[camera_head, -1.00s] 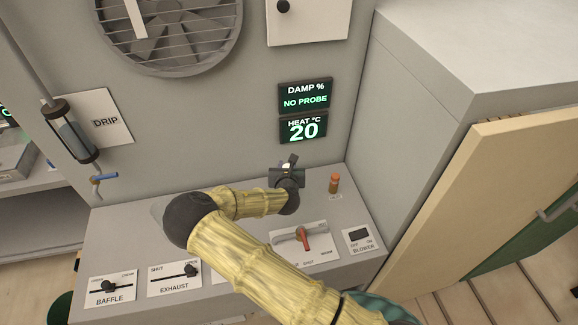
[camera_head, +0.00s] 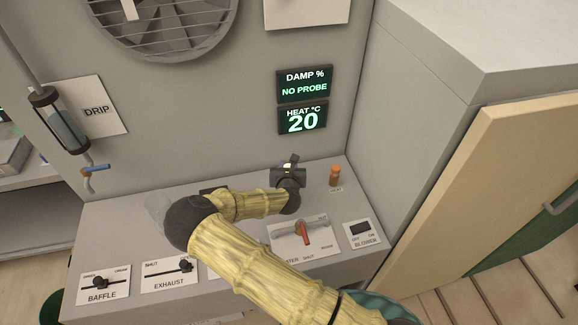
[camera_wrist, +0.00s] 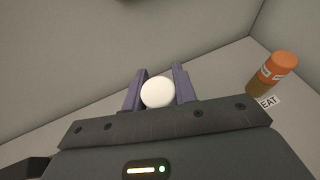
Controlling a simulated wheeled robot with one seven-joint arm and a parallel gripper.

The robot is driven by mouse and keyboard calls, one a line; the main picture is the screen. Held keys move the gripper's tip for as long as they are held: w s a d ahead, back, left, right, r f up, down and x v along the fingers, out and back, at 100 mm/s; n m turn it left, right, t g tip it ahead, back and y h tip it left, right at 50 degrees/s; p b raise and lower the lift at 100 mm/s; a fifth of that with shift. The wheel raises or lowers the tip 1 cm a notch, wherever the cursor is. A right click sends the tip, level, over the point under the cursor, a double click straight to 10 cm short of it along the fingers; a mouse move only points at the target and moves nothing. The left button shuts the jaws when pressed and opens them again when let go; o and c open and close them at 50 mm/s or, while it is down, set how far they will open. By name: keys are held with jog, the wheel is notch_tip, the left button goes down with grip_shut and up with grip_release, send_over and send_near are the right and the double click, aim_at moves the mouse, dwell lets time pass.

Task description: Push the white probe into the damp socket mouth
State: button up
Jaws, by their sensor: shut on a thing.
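My gripper (camera_wrist: 160,90) is shut on the white probe (camera_wrist: 158,92), whose round white end shows between the two purple fingers in the wrist view. In the head view my gripper (camera_head: 290,165) is above the back of the grey console, under the two displays, and a small white bit shows at its tip. The damp display (camera_head: 305,84) reads NO PROBE. The damp socket mouth is not visible; my gripper and arm may hide it.
An orange plug-like thing (camera_head: 335,175) stands on the console right of my gripper, by a partly readable label; it also shows in the wrist view (camera_wrist: 272,72). The heat display (camera_head: 302,120) reads 20. A red-handled lever (camera_head: 304,232), sliders and the blower switch (camera_head: 361,229) line the front. The wall rises close behind.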

jog(key=shift+s+a, duration=0.1)
jog(key=shift+s, duration=0.15)
dwell(0.5)
jog(key=shift+w+d, duration=0.2)
jog(key=shift+w, duration=0.05)
dwell(0.3)
jog(key=shift+a+b, duration=0.1)
jog(key=shift+b, duration=0.35)
jog(key=shift+f+b, duration=2.1)
jog(key=shift+f, duration=0.4)
dwell(0.4)
jog(key=o, duration=1)
jog(key=shift+o, duration=0.2)
jog(key=b+v, duration=0.3)
jog(key=v, duration=1.4)
jog(key=shift+s, duration=0.15)
jog(key=shift+r, duration=0.1)
